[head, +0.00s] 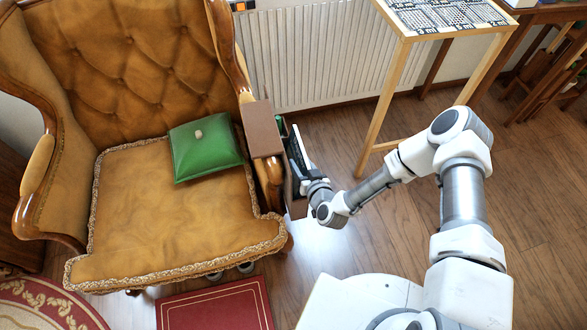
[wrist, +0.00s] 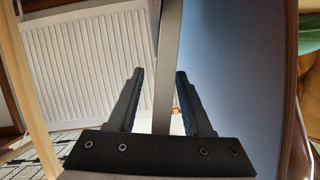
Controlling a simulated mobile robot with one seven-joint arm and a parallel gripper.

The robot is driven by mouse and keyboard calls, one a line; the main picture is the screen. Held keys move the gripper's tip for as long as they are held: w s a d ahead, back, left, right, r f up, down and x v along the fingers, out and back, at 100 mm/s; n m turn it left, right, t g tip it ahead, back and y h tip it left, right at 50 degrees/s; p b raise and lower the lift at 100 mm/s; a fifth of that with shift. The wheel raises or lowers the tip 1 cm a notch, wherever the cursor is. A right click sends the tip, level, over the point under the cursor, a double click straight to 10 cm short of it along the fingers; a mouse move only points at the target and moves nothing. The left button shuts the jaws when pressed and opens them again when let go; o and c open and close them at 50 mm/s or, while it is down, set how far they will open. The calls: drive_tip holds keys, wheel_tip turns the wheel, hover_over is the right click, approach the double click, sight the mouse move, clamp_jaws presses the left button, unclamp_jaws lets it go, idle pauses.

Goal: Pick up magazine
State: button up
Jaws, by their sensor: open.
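A thin upright thing, probably the magazine (head: 297,150), stands in the brown armrest organizer (head: 264,128) on the right side of the armchair. In the wrist view its narrow pale edge (wrist: 170,60) runs between my fingers, and a broad blue-grey face (wrist: 235,70) fills the right. My gripper (head: 304,172) is at this thing, just outside the armrest. In the wrist view my gripper (wrist: 158,78) is open, one finger on each side of the pale edge. I cannot tell whether either finger touches it. The lower part is hidden in the organizer.
The tufted armchair (head: 165,215) holds a green cushion (head: 204,148) with a small pale object on it. A white radiator (head: 315,55) is behind. A wooden table (head: 398,85) stands to the right. A red book or box (head: 215,306) lies in front. Wooden floor is clear at right.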

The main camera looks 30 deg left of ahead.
drive_tip(key=shift+c, duration=0.3)
clamp_jaws()
idle(1.1)
